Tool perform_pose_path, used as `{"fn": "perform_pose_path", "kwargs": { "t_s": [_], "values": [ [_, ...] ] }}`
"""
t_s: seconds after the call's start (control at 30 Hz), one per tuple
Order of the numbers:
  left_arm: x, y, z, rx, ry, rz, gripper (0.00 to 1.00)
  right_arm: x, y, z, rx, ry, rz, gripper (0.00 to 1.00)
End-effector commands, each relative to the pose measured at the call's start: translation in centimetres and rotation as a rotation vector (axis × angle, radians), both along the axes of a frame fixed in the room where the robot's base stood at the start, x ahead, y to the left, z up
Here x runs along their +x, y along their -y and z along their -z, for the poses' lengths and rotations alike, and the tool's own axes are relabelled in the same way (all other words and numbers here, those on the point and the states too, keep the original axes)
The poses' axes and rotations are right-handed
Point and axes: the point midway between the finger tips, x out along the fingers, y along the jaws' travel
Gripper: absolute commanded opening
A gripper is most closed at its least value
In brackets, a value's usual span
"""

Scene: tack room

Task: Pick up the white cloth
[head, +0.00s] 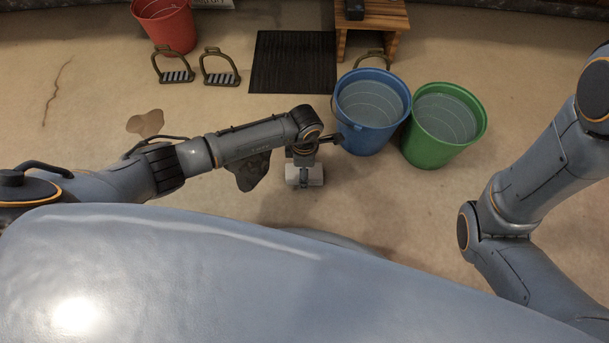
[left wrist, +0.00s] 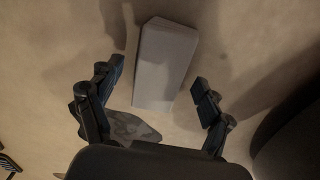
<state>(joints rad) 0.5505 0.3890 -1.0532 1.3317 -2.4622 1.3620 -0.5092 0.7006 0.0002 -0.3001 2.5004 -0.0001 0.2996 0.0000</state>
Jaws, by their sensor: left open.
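The white cloth (head: 316,174) looks like a pale, folded block lying on the floor, partly hidden under my left gripper in the head view. In the left wrist view the whole pale cloth (left wrist: 166,62) shows as a long, slightly tilted block. My left gripper (head: 303,181) points down over it. In the left wrist view its fingers (left wrist: 158,76) are spread apart, one on each side of the cloth's near end, with nothing held. I cannot tell the exact height above the cloth. Only links of my right arm show; its gripper is out of view.
A blue bucket (head: 370,135) stands close to my left wrist, with a green bucket (head: 438,152) beside it. A dark flat patch (head: 248,175) lies left of the cloth, and a brown one (head: 146,123) farther left. Stirrups (head: 220,68), a black mat (head: 292,62), a red bucket (head: 165,27) and a wooden stool (head: 372,18) are behind.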

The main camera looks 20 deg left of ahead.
Motion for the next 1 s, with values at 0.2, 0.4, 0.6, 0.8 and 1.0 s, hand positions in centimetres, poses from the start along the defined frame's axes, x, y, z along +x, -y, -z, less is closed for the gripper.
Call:
{"fn": "perform_pose_path", "kwargs": {
  "t_s": [0.2,0.4,0.6,0.8,1.0],
  "values": [
    [0.0,0.0,-0.1,-0.001,0.0,0.0,0.79,0.0,0.0,-0.1,0.0,0.0,0.0,0.79],
    [0.0,0.0,-0.1,-0.001,0.0,0.0,0.39,0.0,0.0,-0.1,-0.001,0.001,0.0,0.79],
    [0.0,0.0,-0.1,-0.001,0.0,0.0,0.15,0.0,0.0,0.0,-0.001,0.001,0.0,0.79],
    [0.0,0.0,-0.2,-0.001,0.001,0.0,0.15,0.0,0.0,-0.2,-0.001,0.001,0.0,0.79],
    [0.1,0.0,-1.9,0.0,0.002,0.0,0.15,0.0,0.0,-1.3,0.0,0.001,-0.001,0.79]
  ]
}}
